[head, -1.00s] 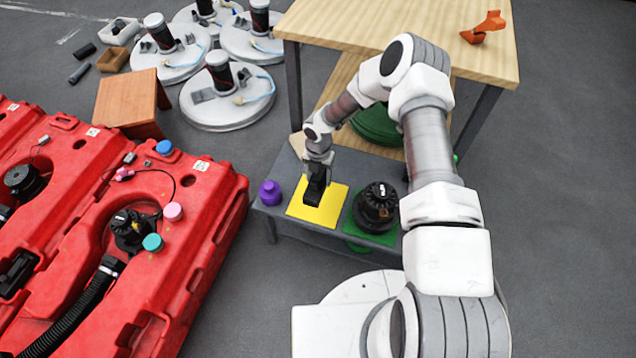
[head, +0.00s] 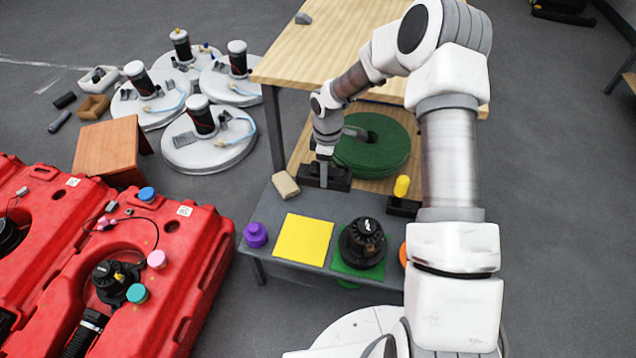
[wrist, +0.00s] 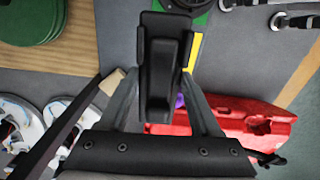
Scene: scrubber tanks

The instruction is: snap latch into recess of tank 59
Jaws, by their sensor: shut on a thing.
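The latch (wrist: 163,65) is a black plate with a raised bar. In the wrist view it sits between the two dark fingers of my gripper (wrist: 165,100), which is shut on it. In the head view my gripper (head: 325,176) is above the rear of the grey bench, behind the yellow mat; there I cannot separate the latch from the black gripper parts. The red tank (head: 190,265) lies at the left of the head view, apart from my gripper; it also shows in the wrist view (wrist: 245,115). Tank numbers are too small to read, and I cannot make out the recess.
The grey bench carries a purple knob (head: 256,235), yellow mat (head: 303,240), beige block (head: 285,185) and black cap (head: 362,242). A wooden table (head: 340,60) stands over a green disc (head: 375,145). White round bases (head: 210,150) and a brown stool (head: 108,145) stand behind the tanks.

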